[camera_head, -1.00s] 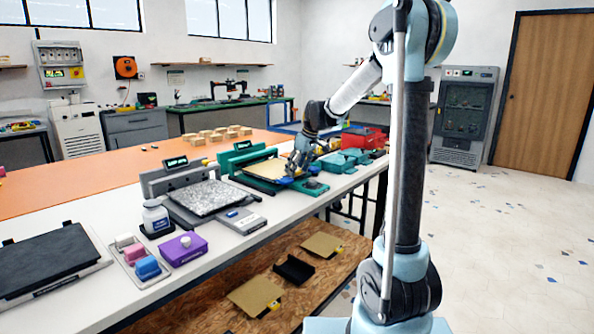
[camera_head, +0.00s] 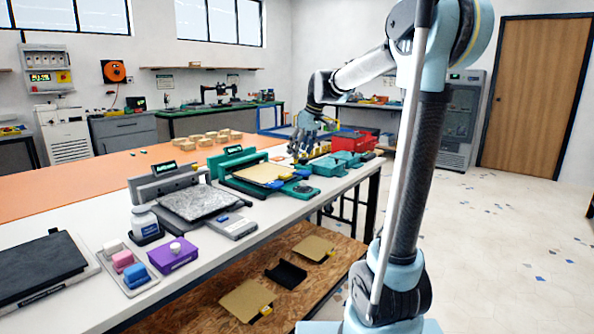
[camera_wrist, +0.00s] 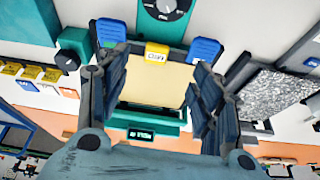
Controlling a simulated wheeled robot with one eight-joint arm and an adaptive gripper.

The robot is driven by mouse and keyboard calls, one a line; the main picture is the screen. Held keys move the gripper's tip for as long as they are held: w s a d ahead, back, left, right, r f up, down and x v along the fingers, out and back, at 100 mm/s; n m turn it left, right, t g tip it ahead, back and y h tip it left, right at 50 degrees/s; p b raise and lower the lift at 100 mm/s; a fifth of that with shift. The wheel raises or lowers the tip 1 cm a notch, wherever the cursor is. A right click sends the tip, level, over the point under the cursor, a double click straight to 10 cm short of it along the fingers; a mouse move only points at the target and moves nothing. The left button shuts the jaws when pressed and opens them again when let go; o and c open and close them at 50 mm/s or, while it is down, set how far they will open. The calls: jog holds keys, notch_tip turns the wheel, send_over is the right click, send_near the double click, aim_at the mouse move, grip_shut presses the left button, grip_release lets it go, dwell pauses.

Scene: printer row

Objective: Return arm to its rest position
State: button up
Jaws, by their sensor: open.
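My gripper (camera_head: 304,152) is above the far end of the white workbench, over or just behind the green printer (camera_head: 262,180). In the wrist view my gripper (camera_wrist: 152,85) has its two dark fingers spread wide with nothing between them. Below and beyond the fingers lies the green printer with its tan build plate (camera_wrist: 150,92), blue clips and a yellow tag (camera_wrist: 156,53). In the head view the tan plate (camera_head: 262,172) lies flat on the printer. My arm is bent at the elbow, with the forearm reaching out over the bench.
A grey printer with a speckled plate (camera_head: 196,203) stands left of the green one. A white bottle (camera_head: 144,221), a purple box (camera_head: 173,255) and a black plate (camera_head: 38,268) are nearer. Teal boxes (camera_head: 330,165) and a red toolbox (camera_head: 352,142) stand at the far end. Open floor (camera_head: 500,240) lies right.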

jog(key=s+d+f+m+h, duration=0.1)
jog(key=s+d+f+m, duration=0.25)
jog(key=s+d, duration=0.45)
jog(key=s+d+f+m+h, duration=0.15)
jog(key=s+d+f, duration=0.3)
jog(key=s, duration=0.75)
jog(key=s+d+f+m, duration=0.2)
jog(key=s+d+f, duration=0.1)
jog(key=s+f, duration=0.4)
jog(key=s+d+f+m, duration=0.2)
jog(key=s+d+f, duration=0.1)
jog(key=s+f, duration=0.4)
jog(key=shift+s+f+m+g+h, duration=0.3)
jog(key=shift+s+m+h, duration=0.15)
jog(key=shift+s, duration=0.6)
jog(key=shift+d, duration=0.1)
jog(key=shift+w+f, duration=0.15)
jog(key=shift+w, duration=0.25)
